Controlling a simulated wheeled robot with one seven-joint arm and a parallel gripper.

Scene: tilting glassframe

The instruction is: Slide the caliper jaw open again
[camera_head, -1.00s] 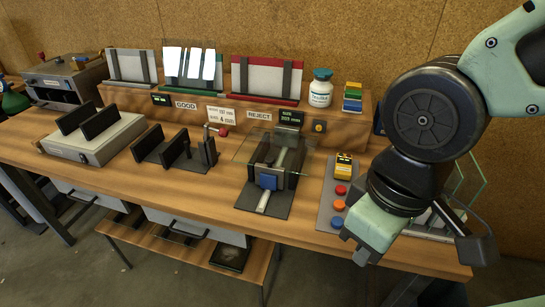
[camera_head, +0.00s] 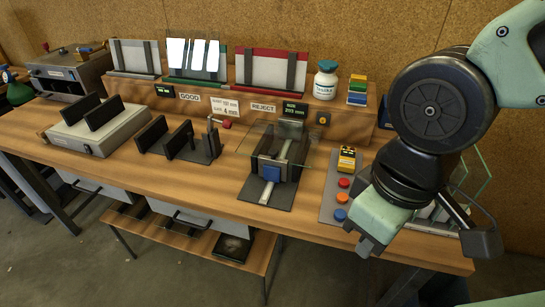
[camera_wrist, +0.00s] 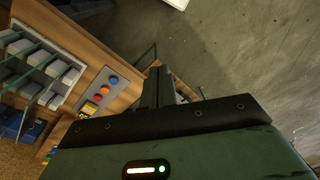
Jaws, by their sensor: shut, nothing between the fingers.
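The caliper fixture (camera_head: 265,192) stands on the workbench at the middle right of the head view. It has a dark base, a pale rail and a blue block (camera_head: 272,173) at its front; a clear glass pane lies across its top. I cannot tell how wide its jaw stands. My gripper's fingers (camera_wrist: 158,88) are shut and empty in the wrist view, pointing towards the bench edge and floor. In the head view my wrist is to the right of the caliper, apart from it, and the fingertips are not clear.
A panel with coloured buttons (camera_head: 342,198) and a yellow device (camera_head: 347,159) lies between the caliper and my arm. Glass panes stand in a rack (camera_wrist: 45,65) near my wrist. Dark slotted holders (camera_head: 180,143) stand left of the caliper. A raised shelf (camera_head: 235,104) runs behind.

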